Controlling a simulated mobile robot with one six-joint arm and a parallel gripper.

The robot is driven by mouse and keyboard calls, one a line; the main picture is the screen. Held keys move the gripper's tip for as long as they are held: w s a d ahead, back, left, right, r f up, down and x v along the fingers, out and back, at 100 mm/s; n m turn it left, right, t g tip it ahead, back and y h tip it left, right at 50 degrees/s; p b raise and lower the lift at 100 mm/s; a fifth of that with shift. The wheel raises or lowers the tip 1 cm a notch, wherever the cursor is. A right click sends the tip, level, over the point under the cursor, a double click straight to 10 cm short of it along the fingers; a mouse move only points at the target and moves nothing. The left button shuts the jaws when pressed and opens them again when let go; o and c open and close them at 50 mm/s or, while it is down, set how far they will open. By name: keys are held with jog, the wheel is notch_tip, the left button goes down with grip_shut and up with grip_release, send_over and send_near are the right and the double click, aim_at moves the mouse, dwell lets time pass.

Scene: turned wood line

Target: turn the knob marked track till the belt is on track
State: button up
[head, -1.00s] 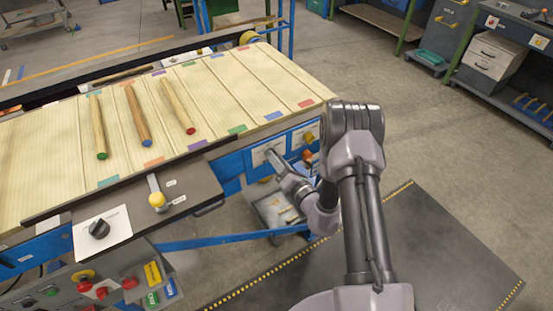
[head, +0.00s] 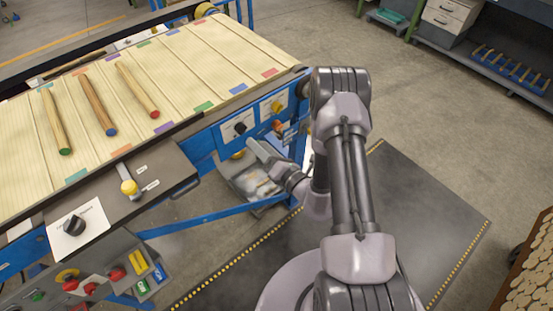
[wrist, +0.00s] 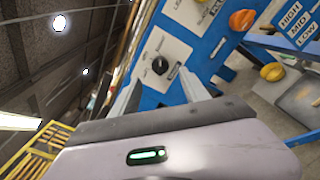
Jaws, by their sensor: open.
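A black knob (head: 240,127) sits on a white plate on the blue panel below the belt's near edge. In the wrist view the same black knob (wrist: 160,65) lies ahead, between the lines of my two fingers. A small label beside it is too blurred to read. My gripper (head: 255,149) is open and empty, just below and right of the knob. In the wrist view my gripper (wrist: 158,84) shows both fingers apart and short of the knob. The pale ribbed belt (head: 200,60) carries three round wooden rods with green, blue and red ends.
An orange knob (wrist: 242,20) is beside the black one, with a yellow knob (wrist: 272,72) and a HIGH/MID/LOW plate (wrist: 297,22) beyond. A yellow-tipped lever (head: 128,187) and another black knob (head: 74,225) are left. A blue rail (head: 215,216) runs below.

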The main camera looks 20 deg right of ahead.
jog(key=v, duration=1)
jog(key=shift+p, duration=0.3)
jog(key=shift+s, duration=0.1)
